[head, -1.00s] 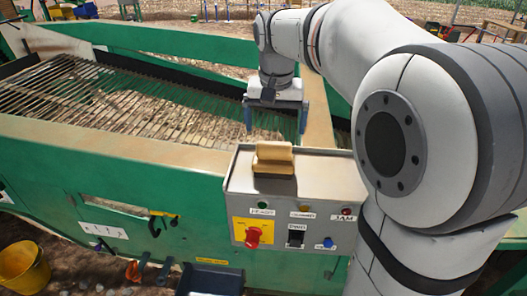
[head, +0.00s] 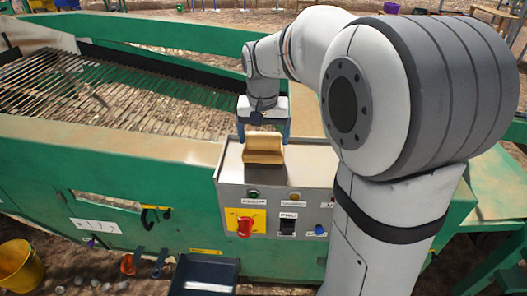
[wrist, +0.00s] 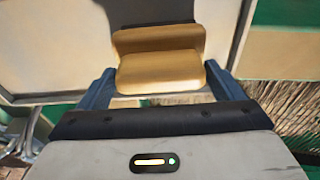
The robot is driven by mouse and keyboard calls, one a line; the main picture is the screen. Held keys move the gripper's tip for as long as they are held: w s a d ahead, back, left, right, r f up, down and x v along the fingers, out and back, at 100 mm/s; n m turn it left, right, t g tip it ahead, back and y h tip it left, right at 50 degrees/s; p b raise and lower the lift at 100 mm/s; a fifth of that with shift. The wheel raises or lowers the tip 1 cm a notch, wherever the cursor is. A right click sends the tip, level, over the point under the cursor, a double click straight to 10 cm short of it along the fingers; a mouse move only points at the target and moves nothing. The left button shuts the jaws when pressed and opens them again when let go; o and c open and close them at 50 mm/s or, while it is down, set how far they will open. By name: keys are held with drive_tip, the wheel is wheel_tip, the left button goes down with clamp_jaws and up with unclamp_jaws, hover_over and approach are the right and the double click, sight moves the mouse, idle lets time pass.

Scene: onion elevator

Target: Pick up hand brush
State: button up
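The hand brush (head: 263,149), a tan block with a stepped shape, rests on top of the grey control box (head: 231,165). In the wrist view the brush (wrist: 160,68) lies ahead, its near part between the tips of two blue fingers. My gripper (head: 264,137) is open, with one finger on each side and a little behind the brush in the head view. The gripper also shows in the wrist view (wrist: 160,78). No contact between fingers and brush is visible. I cannot tell whether the fingertips reach down to the brush's height.
The control box front carries a red knob (head: 245,227), a black switch and small lamps. The green machine with its slatted conveyor (head: 130,98) extends to the left. A dark blue tray (head: 205,272) hangs below the box. A yellow bucket (head: 20,268) stands at lower left.

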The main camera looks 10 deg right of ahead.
drive_tip(key=c, duration=1.2)
drive_tip(key=shift+o, duration=0.2)
wheel_tip(320, 180, up, 10)
drive_tip(key=shift+r, duration=0.1)
drive_tip(key=o, duration=1)
drive_tip(key=c, duration=0.4)
drive_tip(key=shift+o, duration=0.2)
